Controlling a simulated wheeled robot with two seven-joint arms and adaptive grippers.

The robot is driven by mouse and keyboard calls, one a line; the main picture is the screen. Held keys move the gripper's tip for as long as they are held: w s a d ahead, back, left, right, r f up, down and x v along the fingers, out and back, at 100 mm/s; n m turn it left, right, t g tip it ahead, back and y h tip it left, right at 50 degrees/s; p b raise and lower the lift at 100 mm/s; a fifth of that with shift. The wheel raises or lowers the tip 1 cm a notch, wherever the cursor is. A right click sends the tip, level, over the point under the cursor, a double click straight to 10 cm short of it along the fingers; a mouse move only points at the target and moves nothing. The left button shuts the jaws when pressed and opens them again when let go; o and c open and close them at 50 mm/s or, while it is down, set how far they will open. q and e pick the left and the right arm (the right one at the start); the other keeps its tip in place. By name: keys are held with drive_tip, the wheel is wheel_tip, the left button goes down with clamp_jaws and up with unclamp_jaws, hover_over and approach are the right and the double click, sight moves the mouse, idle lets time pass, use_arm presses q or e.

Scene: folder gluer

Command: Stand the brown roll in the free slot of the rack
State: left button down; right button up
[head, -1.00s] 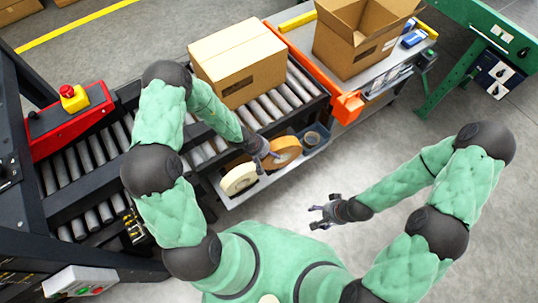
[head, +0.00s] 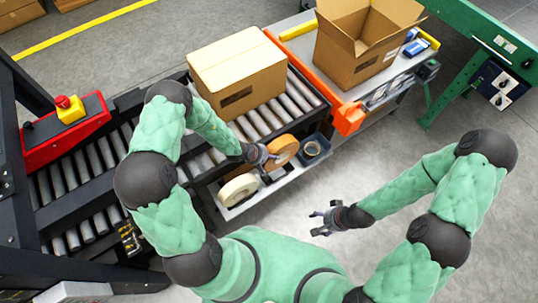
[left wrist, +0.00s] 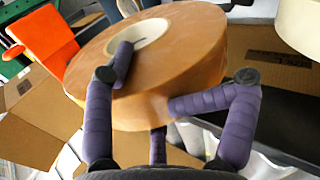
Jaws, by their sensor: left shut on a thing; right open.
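The brown roll (head: 284,148) is held upright by my left gripper (head: 270,156), over the lower shelf in the head view. In the left wrist view the brown roll (left wrist: 160,60) fills the middle, with the purple fingers (left wrist: 165,100) around its rim and on its face. A dark rack (head: 271,177) is partly visible on the shelf below, beside a standing cream roll (head: 238,190). The arm and rolls hide much of the rack, so I cannot make out its free slot. My right gripper (head: 325,221) is open and empty over the floor.
A blue-grey bin (head: 325,152) with a dark roll (head: 312,148) sits right of the brown roll on the shelf (head: 240,208). Above are the roller conveyor (head: 270,118), a closed carton (head: 237,72) and an orange guard (head: 348,118). Floor on the right is clear.

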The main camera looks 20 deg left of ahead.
use_arm(q)
drive_tip(key=shift+w+a+f+b, duration=0.1)
drive_tip(key=shift+f+b, duration=0.75)
drive_tip(key=shift+f, duration=0.55)
drive_tip(key=shift+w+f+b, duration=0.1)
drive_tip(key=shift+f+b, duration=0.75)
drive_tip(key=shift+f, duration=0.5)
drive_tip(key=shift+f+b, duration=0.2)
drive_tip(key=shift+b, duration=0.15)
drive_tip(key=shift+f, duration=0.2)
drive_tip(key=shift+f+b, duration=1.7)
drive_tip(key=shift+b, duration=0.15)
drive_tip(key=shift+f+b, duration=0.3)
drive_tip(key=shift+f+b, duration=1.1)
drive_tip(key=shift+f, duration=0.1)
